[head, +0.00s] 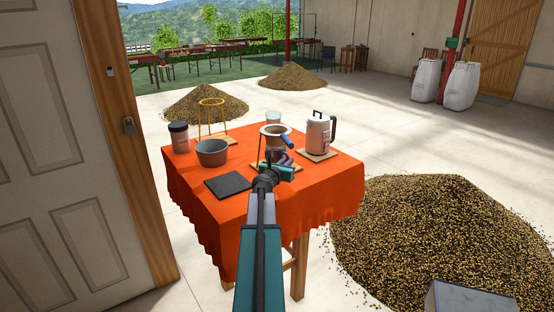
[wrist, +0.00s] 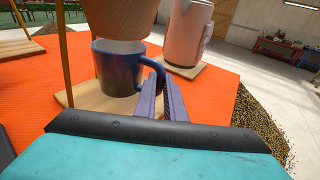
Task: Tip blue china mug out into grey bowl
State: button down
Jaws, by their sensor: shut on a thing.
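The blue china mug (wrist: 118,72) stands upright on a wooden board (wrist: 85,97), seen in the wrist view. A tan cloth cone (wrist: 122,18) hangs right over its mouth, so its contents are hidden. My gripper (wrist: 172,92) is shut on the mug's handle, at the mug's right side. In the head view my gripper (head: 281,158) is at the middle of the table, with the mug mostly hidden behind it. The grey bowl (head: 212,153) stands upright on the table's left part, left of my gripper.
A dark square mat (head: 228,185) lies in front of the bowl. A dark-lidded jar (head: 180,138) and a yellow ring stand (head: 211,118) are near the bowl. A pale jug (head: 319,133) stands on a board at right. The orange cloth (head: 320,190) is clear at front right.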

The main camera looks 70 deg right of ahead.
jog(key=shift+r+p, duration=1.8)
jog(key=shift+r, duration=0.25)
jog(key=shift+a+f, duration=0.1)
jog(key=shift+a, duration=0.05)
